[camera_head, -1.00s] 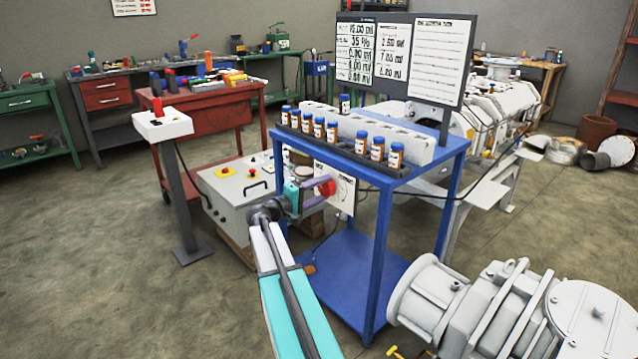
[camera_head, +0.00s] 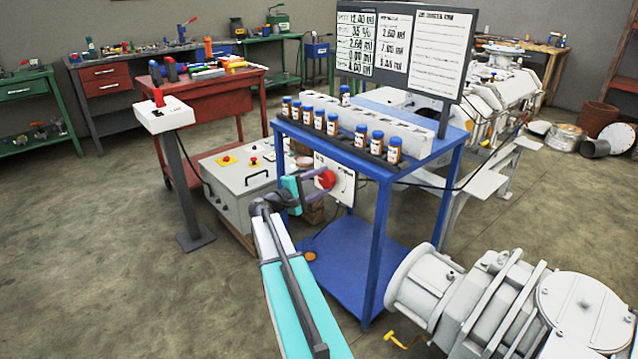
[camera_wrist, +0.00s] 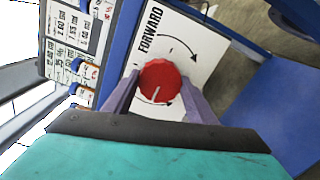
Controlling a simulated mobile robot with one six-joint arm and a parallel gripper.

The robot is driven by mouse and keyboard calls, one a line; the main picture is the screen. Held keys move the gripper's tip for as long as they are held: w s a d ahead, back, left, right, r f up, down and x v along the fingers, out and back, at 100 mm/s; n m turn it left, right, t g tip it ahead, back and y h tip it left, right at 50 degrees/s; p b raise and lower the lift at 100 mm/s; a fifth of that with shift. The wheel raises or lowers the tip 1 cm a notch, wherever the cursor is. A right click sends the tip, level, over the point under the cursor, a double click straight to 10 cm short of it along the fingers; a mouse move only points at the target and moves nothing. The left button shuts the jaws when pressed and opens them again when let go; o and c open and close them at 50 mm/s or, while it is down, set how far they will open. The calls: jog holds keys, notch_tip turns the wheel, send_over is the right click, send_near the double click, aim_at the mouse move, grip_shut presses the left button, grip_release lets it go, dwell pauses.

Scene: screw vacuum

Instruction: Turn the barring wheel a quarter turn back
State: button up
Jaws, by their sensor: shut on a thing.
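The barring wheel, a red scalloped knob (camera_wrist: 161,81) with a white pointer line, sits on a white plate (camera_wrist: 185,40) marked FORWARD with curved arrows. The pointer line points toward the lower part of the wrist view. My gripper (camera_wrist: 158,97) has its two purple fingers on opposite sides of the wheel, shut on it. In the head view the wheel (camera_head: 327,179) shows at the front of the blue stand, with my gripper (camera_head: 315,184) reaching it from the left. The finger contacts are partly hidden by the wheel.
The blue stand (camera_head: 375,250) carries a row of brown vials with blue caps (camera_head: 332,123) and a display board (camera_head: 405,52). A grey control box (camera_head: 235,185) stands to its left. Grey pump machinery (camera_head: 470,300) is at the lower right. Open floor lies at the left.

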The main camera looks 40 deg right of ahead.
jog(key=shift+d+r, duration=0.1)
jog(key=shift+r, duration=0.05)
jog(key=o, duration=1.1)
jog(key=shift+c, duration=0.2)
jog(key=w+a+p, duration=0.1)
jog(key=a, duration=1.3)
